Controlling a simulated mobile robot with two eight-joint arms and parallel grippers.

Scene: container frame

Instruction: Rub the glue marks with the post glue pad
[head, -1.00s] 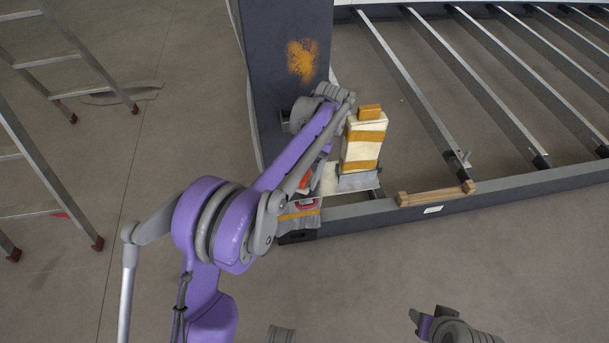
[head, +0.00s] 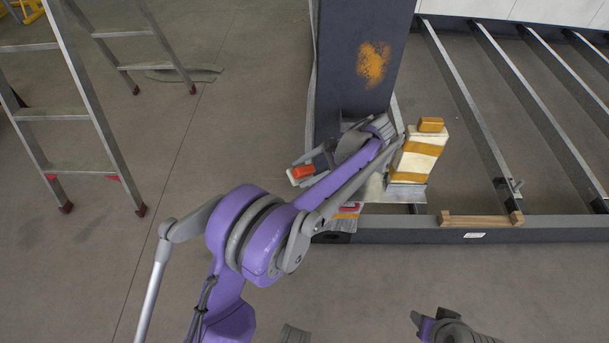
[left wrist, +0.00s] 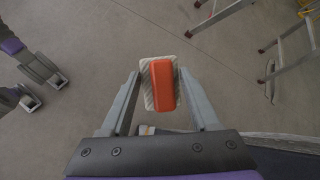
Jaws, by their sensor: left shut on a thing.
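The dark upright post (head: 360,95) carries a mottled orange glue mark (head: 373,64) on its face. My left gripper (head: 313,166) is low beside the post's left edge, below the mark. It is shut on the glue pad (head: 302,172), a pale ribbed block with an orange-red back. In the left wrist view the pad (left wrist: 162,84) sits between the two grey fingers, with floor behind it. The pad is apart from the mark. No other marks are clear to me.
A white block with orange bands (head: 413,160) stands right of my left forearm, with a small orange piece (head: 431,125) on top. A metal frame with slanting bars (head: 540,100) fills the right. Metal ladders (head: 85,120) stand at left.

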